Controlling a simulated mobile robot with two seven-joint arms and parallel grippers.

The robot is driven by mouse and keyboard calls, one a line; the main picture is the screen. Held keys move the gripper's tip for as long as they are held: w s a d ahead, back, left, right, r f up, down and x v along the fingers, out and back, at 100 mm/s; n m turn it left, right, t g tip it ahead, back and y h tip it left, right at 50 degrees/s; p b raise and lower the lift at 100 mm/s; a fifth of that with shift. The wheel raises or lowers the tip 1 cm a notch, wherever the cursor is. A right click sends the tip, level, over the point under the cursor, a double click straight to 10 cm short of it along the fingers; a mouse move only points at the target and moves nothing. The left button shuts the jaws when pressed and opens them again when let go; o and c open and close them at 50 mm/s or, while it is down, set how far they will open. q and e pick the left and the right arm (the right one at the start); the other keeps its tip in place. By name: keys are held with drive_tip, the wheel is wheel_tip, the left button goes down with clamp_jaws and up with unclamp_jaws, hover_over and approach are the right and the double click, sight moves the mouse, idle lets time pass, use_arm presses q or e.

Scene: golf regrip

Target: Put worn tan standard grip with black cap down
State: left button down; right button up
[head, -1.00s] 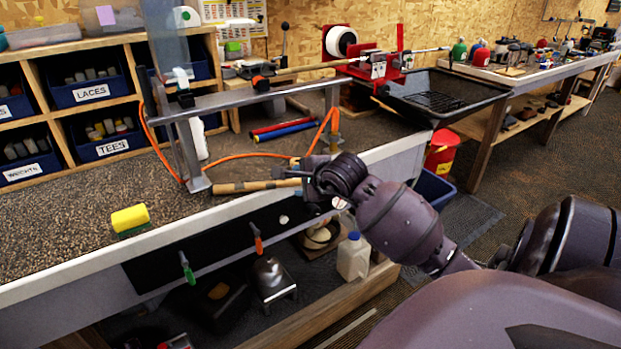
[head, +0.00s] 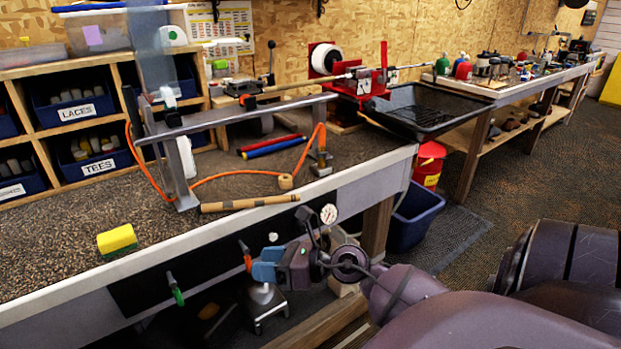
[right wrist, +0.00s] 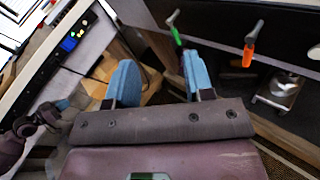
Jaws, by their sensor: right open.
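The worn tan grip (head: 250,203) lies flat on the bench top near its front edge in the head view, with nothing holding it. My right gripper (head: 262,268) is open and empty, below and in front of the bench edge, apart from the grip. Its two blue fingers stand spread in the right wrist view (right wrist: 160,85), with nothing between them. Part of what looks like my left gripper (right wrist: 58,106) shows at the left of that view, too small to read its jaws.
A yellow sponge (head: 117,239) lies left of the grip. A metal stand (head: 230,115) with an orange hose (head: 235,174) and red and blue rods (head: 274,147) are behind it. Green (head: 175,290) and orange-handled (head: 246,257) tools hang on the bench front near my right gripper.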

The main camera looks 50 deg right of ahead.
drive_tip(key=s+a+f+n+g+h, duration=0.1)
drive_tip(key=s+f+n+h, duration=0.2)
drive_tip(key=n, duration=0.8)
drive_tip(key=s+a+f+n+g+h, duration=0.1)
drive_tip(key=s+a+f+n+h, duration=0.1)
drive_tip(key=s+f+n, duration=0.5)
drive_tip(key=s+a+f+n+h, duration=0.1)
drive_tip(key=s+f+n+h, duration=0.2)
drive_tip(key=f+n, duration=0.8)
drive_tip(key=s+n, duration=0.1)
drive_tip(key=n, duration=0.3)
drive_tip(key=shift+s+a+n+g+h, duration=0.15)
drive_tip(key=shift+s+n+g+h, duration=0.15)
drive_tip(key=shift+s+n+g, duration=0.1)
